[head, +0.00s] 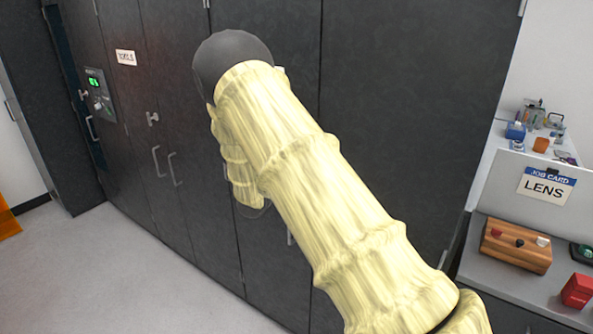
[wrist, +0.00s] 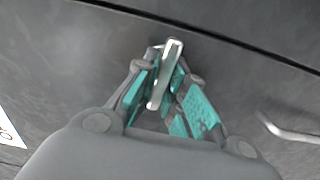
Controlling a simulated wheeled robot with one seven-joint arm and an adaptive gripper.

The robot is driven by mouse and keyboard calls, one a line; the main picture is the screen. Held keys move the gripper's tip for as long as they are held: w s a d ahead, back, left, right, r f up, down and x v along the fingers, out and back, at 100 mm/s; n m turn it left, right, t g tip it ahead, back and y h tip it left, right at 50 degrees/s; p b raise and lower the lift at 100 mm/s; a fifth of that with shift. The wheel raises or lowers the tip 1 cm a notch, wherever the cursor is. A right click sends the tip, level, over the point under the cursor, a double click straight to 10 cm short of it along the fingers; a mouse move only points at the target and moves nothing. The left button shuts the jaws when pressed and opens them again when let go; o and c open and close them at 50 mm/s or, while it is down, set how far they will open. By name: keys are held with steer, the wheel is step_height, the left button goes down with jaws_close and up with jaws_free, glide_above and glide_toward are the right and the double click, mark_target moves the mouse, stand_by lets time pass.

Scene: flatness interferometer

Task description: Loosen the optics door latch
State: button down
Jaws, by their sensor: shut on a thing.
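In the wrist view, my gripper (wrist: 168,92) is closed around a silver latch handle (wrist: 172,62) on a dark grey cabinet door. The teal finger pads lie on either side of the latch. The latch stands slightly tilted in the picture, its upper end leaning right. In the head view, my arm in a pale yellow cover hides the gripper and the held latch. I cannot read a label naming this door.
Dark cabinets fill the head view, with a TOOLS sign (head: 126,57), another latch (head: 153,118) and door handles (head: 157,161). A control panel (head: 98,92) glows green. A bench at right holds a LENS card (head: 546,187), a wooden block (head: 516,246) and a red box (head: 577,290).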

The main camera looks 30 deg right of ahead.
stand_by(0.3)
steer(key=c, duration=1.5)
jaws_free()
steer(key=v, duration=1.2)
steer(key=shift+f, duration=0.1)
steer(key=s+a+f+y+b, duration=0.25)
steer(key=s+f, duration=0.35)
steer(key=f, duration=0.6)
steer(key=s+a+f+y+b, duration=0.15)
steer(key=s+f+y, duration=0.35)
steer(key=f, duration=0.6)
steer(key=s+a+f+y+b, duration=0.1)
steer(key=s+a+f+y, duration=0.15)
steer(key=s+f, duration=0.7)
steer(key=s+a+f+m+g+y+b, duration=0.1)
steer(key=s+a+f+g+y, duration=0.1)
steer(key=s+f, duration=0.3)
steer(key=s+a+f+m+g+y+b, duration=0.1)
steer(key=s+a+f, duration=0.3)
steer(key=s, duration=1)
steer(key=s+a+f+m+g+y+b, duration=0.2)
steer(key=s+a+f+g+y, duration=0.1)
steer(key=s, duration=0.6)
step_height(320, 180, down, 3)
steer(key=shift+s+a+r+g+y, duration=0.1)
steer(key=shift+s+a+g+y, duration=0.25)
steer(key=shift+a, duration=0.55)
